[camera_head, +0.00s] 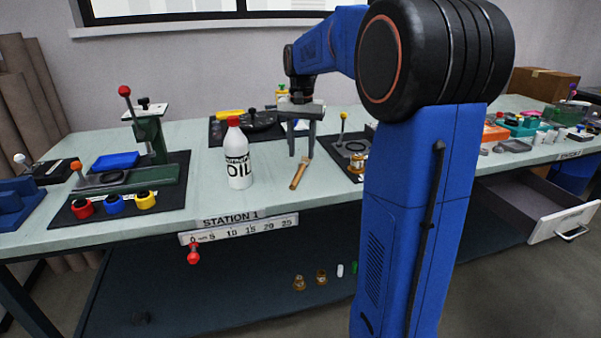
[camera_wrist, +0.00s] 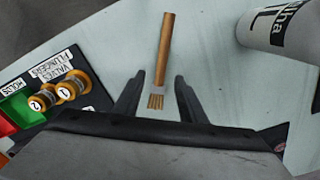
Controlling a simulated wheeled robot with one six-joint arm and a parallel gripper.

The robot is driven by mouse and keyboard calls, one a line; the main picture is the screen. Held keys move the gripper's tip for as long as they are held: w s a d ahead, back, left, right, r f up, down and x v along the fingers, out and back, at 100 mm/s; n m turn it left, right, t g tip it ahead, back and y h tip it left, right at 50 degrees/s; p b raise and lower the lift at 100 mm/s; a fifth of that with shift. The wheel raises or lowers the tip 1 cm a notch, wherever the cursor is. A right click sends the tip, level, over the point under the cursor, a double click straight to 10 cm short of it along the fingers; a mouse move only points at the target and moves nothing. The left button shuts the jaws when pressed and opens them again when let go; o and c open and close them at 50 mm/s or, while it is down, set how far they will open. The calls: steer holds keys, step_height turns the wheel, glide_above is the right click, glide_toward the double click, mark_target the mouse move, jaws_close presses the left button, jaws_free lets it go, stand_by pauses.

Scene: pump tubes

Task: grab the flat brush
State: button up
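The flat brush (camera_head: 299,173) has a wooden handle and lies on the pale table near its front edge, just right of the oil bottle. In the wrist view the brush (camera_wrist: 165,45) points its handle away, with its bristles near the gap between my fingers. My gripper (camera_head: 302,156) is open, pointing down above and just behind the brush. In the wrist view my gripper (camera_wrist: 157,84) shows both fingers apart, with nothing clamped between them.
The white oil bottle (camera_head: 238,160) with a red cap stands close left of my gripper. A black mat (camera_head: 343,157) with valve plungers lies close on the right. A green press (camera_head: 150,140) stands farther left. The table between bottle and mat is mostly clear.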

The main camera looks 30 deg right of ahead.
mark_target(300, 168)
steer(key=shift+a+f, duration=0.2)
steer(key=shift+f, duration=2.6)
steer(key=shift+c, duration=0.4)
jaws_close()
